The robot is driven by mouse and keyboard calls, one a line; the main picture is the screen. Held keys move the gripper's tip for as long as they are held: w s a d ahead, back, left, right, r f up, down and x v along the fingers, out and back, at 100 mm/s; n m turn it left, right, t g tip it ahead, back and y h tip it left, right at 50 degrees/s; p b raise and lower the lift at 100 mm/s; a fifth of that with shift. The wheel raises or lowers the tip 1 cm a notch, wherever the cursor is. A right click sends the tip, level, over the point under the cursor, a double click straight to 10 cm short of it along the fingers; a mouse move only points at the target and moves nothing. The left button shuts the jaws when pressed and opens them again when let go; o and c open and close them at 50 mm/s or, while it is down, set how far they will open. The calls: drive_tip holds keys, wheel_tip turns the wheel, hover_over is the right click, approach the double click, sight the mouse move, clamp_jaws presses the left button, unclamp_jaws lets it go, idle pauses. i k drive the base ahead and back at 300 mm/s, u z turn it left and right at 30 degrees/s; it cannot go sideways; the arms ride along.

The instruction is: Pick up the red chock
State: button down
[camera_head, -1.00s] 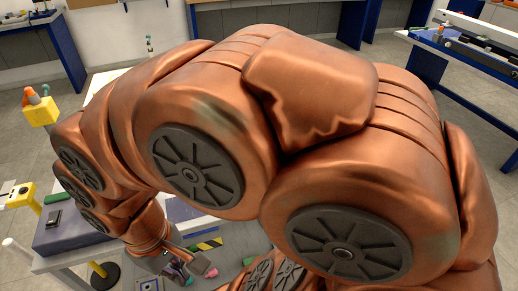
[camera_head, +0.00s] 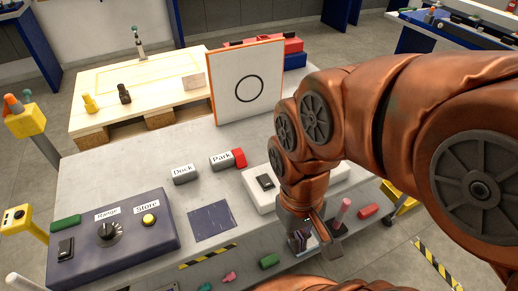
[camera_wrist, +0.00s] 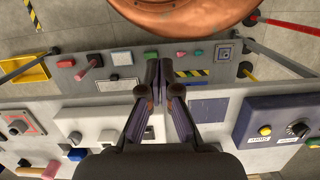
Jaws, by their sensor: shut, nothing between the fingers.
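A small red block (camera_head: 239,158) stands against the right end of the grey block labelled Park (camera_head: 221,161) on the bench top, in the head view. Another red piece (camera_head: 368,211) sits at the bench's front side, right of my gripper; a red piece there also shows in the wrist view (camera_wrist: 66,63). I cannot tell for certain which is the chock. My gripper (camera_head: 302,243) points down near the bench's front edge, apart from both. In the wrist view my gripper (camera_wrist: 158,68) has its fingers close together, with nothing between them.
The grey bench (camera_head: 130,170) bears a control box (camera_head: 115,245), a block labelled Dock (camera_head: 185,174), a dark blue plate (camera_head: 212,221) and an upright white board (camera_head: 247,85). A wooden table (camera_head: 150,75) stands behind. The bench top left of my arm has free room.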

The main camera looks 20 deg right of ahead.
sight(241, 163)
drive_tip(key=k, duration=1.15)
drive_tip(key=u, duration=0.75)
drive_tip(key=i, duration=1.25)
drive_tip(key=z, duration=0.5)
